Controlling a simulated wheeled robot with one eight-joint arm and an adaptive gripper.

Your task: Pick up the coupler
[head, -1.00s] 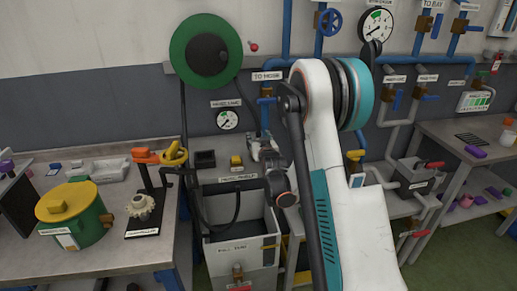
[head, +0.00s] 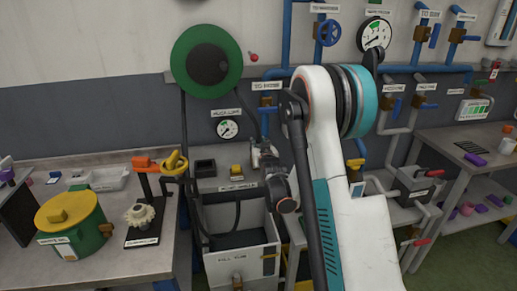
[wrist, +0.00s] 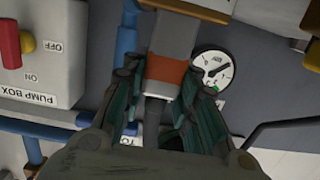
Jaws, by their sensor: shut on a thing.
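The coupler (wrist: 166,68) is a tapered piece with a pale grey top, an orange-brown band and a dark lower stem, seen close up in the wrist view. The green-lined fingers of my gripper (wrist: 163,82) lie on both sides of it and are shut on it. In the head view my gripper (head: 264,156) is small, above the grey bin and in front of the wall with the hose. The coupler cannot be made out there, and my arm hides the area to its right.
A green hose reel (head: 178,58) hangs on the wall, with a dark hose below it. A grey bin (head: 236,262) stands below my gripper. A green pot (head: 90,236) is on the left bench. A grey pump box (wrist: 42,70) with a red switch appears in the wrist view.

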